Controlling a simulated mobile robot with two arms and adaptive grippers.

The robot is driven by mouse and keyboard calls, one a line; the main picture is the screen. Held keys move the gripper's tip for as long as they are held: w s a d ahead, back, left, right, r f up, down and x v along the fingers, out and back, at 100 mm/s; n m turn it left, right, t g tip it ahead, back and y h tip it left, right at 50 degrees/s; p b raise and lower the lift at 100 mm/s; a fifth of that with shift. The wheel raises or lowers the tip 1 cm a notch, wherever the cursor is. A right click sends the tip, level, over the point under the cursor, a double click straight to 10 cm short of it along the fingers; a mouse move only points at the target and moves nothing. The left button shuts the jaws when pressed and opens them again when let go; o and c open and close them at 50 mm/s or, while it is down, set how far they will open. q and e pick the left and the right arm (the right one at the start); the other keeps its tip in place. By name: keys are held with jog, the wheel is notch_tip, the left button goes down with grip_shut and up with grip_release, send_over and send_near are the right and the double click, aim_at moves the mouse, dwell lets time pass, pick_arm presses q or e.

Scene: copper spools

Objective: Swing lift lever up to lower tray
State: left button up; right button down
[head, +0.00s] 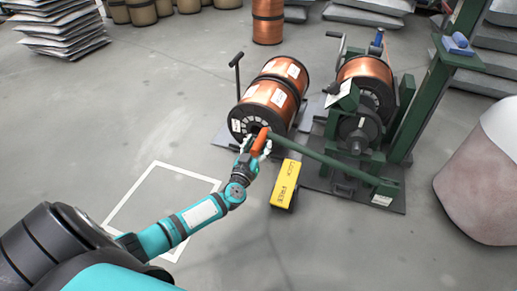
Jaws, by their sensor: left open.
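The lift lever (325,161) is a long green bar. It runs from the green machine's base at right up and left to an orange handle (260,141). My left gripper (256,145) is open at the orange handle, with its fingers close around it; contact cannot be told. The gripper partly covers the handle and the front of a copper spool. Two copper spools (279,88) with black flanges lie end to end behind the handle, on a low grey plate (222,136) that may be the tray. My right gripper is out of view.
A yellow pedal box (285,183) marked LOCK and FREE stands on the floor below the lever. The green machine (420,110) holds another copper spool (365,72). A black T-handle (237,75) rises behind the spools.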

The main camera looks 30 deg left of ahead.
pick_arm(q)
grip_shut()
dwell(0.4)
